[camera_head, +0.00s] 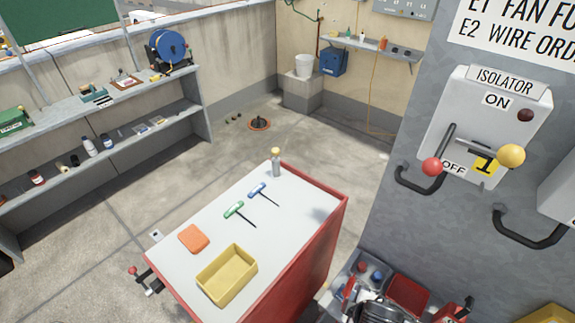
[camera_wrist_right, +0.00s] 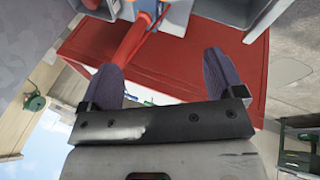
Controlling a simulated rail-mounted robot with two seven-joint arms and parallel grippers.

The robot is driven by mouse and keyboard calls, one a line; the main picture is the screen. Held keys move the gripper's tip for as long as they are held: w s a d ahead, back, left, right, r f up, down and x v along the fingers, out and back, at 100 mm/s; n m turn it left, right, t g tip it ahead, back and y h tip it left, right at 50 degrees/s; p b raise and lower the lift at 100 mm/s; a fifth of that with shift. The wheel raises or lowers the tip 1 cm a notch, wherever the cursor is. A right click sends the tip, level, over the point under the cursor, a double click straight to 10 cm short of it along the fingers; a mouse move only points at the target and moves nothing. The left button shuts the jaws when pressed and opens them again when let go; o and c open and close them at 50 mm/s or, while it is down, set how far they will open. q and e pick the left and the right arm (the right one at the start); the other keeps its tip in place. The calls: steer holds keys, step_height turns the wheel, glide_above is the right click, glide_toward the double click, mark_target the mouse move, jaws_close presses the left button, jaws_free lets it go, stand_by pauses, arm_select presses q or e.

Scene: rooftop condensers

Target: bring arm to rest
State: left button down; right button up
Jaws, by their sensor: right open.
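My right gripper (camera_wrist_right: 160,78) is open in the right wrist view. Its two dark ribbed fingers stand wide apart, and no object is held between them. Beyond the fingers lies a red surface (camera_wrist_right: 185,65), with a red bar-like part (camera_wrist_right: 122,46) near the left finger; I cannot tell whether they touch. In the head view I cannot make out my right gripper for certain, and my left gripper is not in view.
The red cart (camera_head: 320,235) bears a yellow tray (camera_head: 238,288), an orange block (camera_head: 194,238) and two T-handled tools (camera_head: 234,209). The floor behind is mostly clear.

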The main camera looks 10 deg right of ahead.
step_height(320, 180, up, 8)
steer(key=w+a+r+m+t+y, duration=0.1)
steer(key=a+m+t, duration=0.1)
steer(key=m+t, duration=0.15)
steer(key=s+d+f+m+g, duration=0.1)
steer(key=s+f+m+g, duration=0.15)
steer(key=s+f, duration=0.6)
steer(key=s+d+f+m+g, duration=0.25)
steer(key=s+f, duration=0.25)
steer(key=s, duration=0.6)
step_height(320, 180, up, 29)
steer(key=a+p, duration=0.1)
steer(key=p, duration=2.7)
steer(key=shift+s+m+p, duration=0.15)
steer(key=shift+m+p, duration=0.2)
steer(key=shift+m, duration=0.1)
